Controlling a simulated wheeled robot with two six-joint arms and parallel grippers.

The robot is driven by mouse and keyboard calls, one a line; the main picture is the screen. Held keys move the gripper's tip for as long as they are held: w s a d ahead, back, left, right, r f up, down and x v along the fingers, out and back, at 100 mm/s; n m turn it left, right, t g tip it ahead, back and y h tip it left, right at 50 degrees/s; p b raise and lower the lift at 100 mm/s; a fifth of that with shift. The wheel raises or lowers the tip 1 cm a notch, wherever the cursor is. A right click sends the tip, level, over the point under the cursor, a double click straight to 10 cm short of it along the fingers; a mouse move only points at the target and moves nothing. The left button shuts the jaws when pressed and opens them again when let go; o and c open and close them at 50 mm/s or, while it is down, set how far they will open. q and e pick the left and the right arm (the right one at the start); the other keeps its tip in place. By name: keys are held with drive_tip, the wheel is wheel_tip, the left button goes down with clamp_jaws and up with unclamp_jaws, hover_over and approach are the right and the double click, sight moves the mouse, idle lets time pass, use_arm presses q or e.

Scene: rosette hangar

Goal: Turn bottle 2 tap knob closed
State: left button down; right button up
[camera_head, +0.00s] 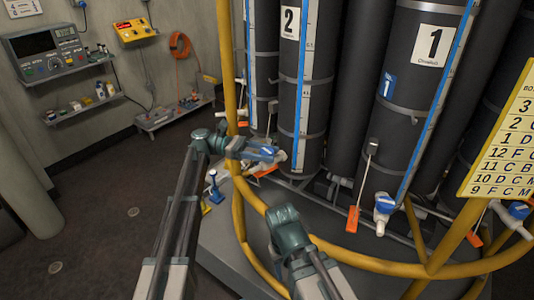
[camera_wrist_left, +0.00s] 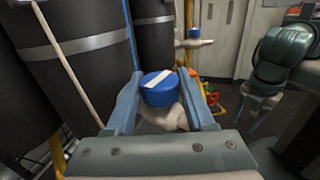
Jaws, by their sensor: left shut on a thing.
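Bottle 2 (camera_head: 318,120) is a tall dark cylinder with a white "2" plate and a blue strip. Its tap sits low at the front, mostly hidden by my left gripper (camera_head: 268,153) in the head view. In the left wrist view the tap's round blue knob (camera_wrist_left: 158,92) has a white bar across its top, lying aslant. The pale tap body (camera_wrist_left: 165,118) shows below it. My left gripper's fingers stand on either side of the knob, shut on it.
A yellow rail (camera_head: 240,205) curves in front of the bottles. Bottle 1 (camera_head: 410,110) stands to the right, with its own blue-knobbed tap (camera_head: 385,204) and an orange tag (camera_head: 352,219). Open floor lies at left.

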idle(0.5)
use_arm(q)
drive_tip(key=shift+c, duration=1.3)
unclamp_jaws()
